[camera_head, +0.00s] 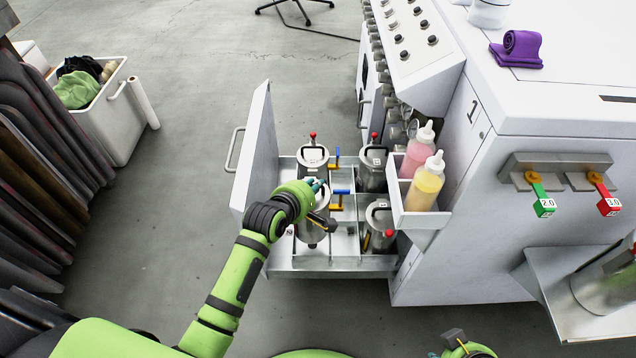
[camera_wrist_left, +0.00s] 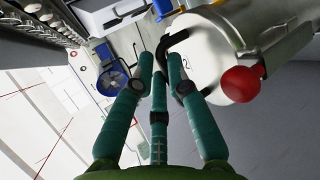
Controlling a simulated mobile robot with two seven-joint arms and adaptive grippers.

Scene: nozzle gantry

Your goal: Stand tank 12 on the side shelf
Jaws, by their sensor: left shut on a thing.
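My left gripper (camera_head: 318,184) is over the front-left metal tank (camera_head: 312,234) in the pulled-out drawer. In the left wrist view, its teal fingers (camera_wrist_left: 160,65) are closed at the black handle (camera_wrist_left: 176,42) on the tank's pale lid (camera_wrist_left: 212,60). A "2" shows on the lid; whether another digit is hidden, I cannot tell. The tank has a red knob (camera_wrist_left: 242,84). It looks upright; whether it is clear of the drawer floor is hidden. The side shelf (camera_head: 545,268) is on the machine's right side. My right gripper (camera_head: 455,345) is only partly visible at the bottom edge.
The drawer (camera_head: 335,264) also holds tanks at back left (camera_head: 312,157), back right (camera_head: 373,172) and front right (camera_head: 380,215). Pink (camera_head: 417,150) and yellow (camera_head: 426,185) bottles stand beside them. Another metal tank (camera_head: 604,288) occupies the shelf's right part. Its left part is bare.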

